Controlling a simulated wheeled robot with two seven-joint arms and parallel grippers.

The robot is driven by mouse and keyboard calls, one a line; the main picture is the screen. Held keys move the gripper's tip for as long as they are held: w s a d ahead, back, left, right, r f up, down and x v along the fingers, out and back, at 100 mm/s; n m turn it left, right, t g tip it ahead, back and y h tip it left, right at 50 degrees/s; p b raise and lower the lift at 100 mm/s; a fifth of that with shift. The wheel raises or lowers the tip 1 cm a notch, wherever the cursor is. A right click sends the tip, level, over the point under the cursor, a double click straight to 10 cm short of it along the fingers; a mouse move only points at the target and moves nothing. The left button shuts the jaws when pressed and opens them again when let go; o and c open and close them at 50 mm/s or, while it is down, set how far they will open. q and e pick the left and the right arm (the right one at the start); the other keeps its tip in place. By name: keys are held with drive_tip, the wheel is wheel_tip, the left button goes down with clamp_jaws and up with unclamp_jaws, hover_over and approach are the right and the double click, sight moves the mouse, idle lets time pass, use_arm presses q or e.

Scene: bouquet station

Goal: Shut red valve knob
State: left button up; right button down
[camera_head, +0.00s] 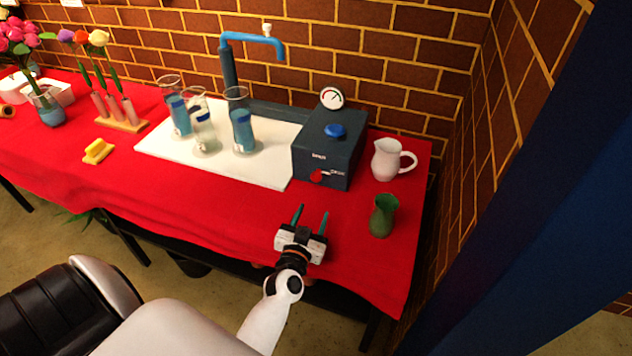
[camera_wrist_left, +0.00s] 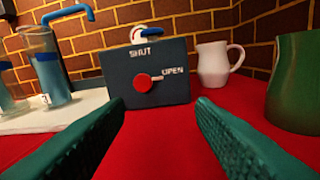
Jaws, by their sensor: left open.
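The red valve knob (camera_head: 316,176) is on the front face of a dark box (camera_head: 310,158) near the table's right side. In the left wrist view the red knob (camera_wrist_left: 143,83) has a pale pointer aimed right, at the word OPEN; SHUT is written above it. My left gripper (camera_head: 311,217) is open and empty, in front of the box and apart from the knob. In the left wrist view its green fingers frame the box, with the knob between them and farther off. My right gripper is not in view.
A green vase (camera_head: 383,216) stands close to the right of my left gripper, and a white pitcher (camera_head: 388,160) behind it. Several glass cylinders stand on a white mat (camera_head: 262,173) left of the box. A blue tap (camera_head: 252,38) rises behind. The red cloth left of my gripper is clear.

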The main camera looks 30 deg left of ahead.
sight(316, 179)
use_arm(q)
drive_tip(key=shift+a+n+y, duration=0.5)
drive_tip(key=shift+a+y, duration=0.3)
drive_tip(key=shift+a, duration=0.05)
drive_tip(key=b+x, duration=0.1)
drive_tip(key=x, duration=1.1)
drive_tip(key=shift+f, duration=0.1)
drive_tip(key=shift+s, duration=0.1)
drive_tip(key=c, duration=1)
drive_tip(key=shift+o, duration=0.2)
